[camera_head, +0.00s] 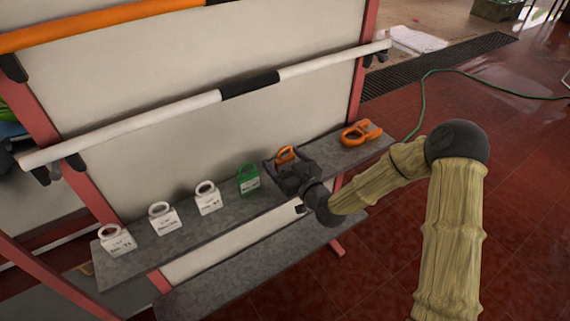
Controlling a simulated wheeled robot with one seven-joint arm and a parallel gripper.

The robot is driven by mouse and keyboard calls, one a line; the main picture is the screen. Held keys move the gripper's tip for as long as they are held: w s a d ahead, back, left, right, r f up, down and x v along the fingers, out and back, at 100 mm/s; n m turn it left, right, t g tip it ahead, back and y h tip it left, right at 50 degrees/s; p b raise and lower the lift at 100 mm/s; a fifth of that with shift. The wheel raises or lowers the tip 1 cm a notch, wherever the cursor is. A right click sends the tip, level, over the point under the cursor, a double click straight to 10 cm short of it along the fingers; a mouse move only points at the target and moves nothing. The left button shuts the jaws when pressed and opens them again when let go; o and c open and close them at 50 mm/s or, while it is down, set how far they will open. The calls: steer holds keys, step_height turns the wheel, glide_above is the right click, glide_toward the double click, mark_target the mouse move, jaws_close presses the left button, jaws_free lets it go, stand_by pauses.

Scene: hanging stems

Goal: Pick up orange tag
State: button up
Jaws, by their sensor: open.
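An orange tag (286,153) with a ring top stands on the upper grey shelf, right of the green tag. Its lower part is hidden behind my gripper. My gripper (284,172) is open, in front of and close to this tag; I cannot tell whether the tag is between the fingers or they touch it.
A green tag (249,184) and three white tags, the nearest to it here (208,204), stand left along the upper shelf (180,236). A lower grey shelf (215,292) is bare. Rails, one white (330,63), cross the white panel above. A green hose (422,100) lies on the red floor.

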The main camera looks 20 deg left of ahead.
steer(key=shift+x, duration=0.8)
steer(key=c, duration=1.2)
steer(key=shift+w+r, duration=0.1)
step_height(320, 180, up, 10)
steer(key=shift+f+p, duration=0.1)
steer(key=shift+p, duration=0.3)
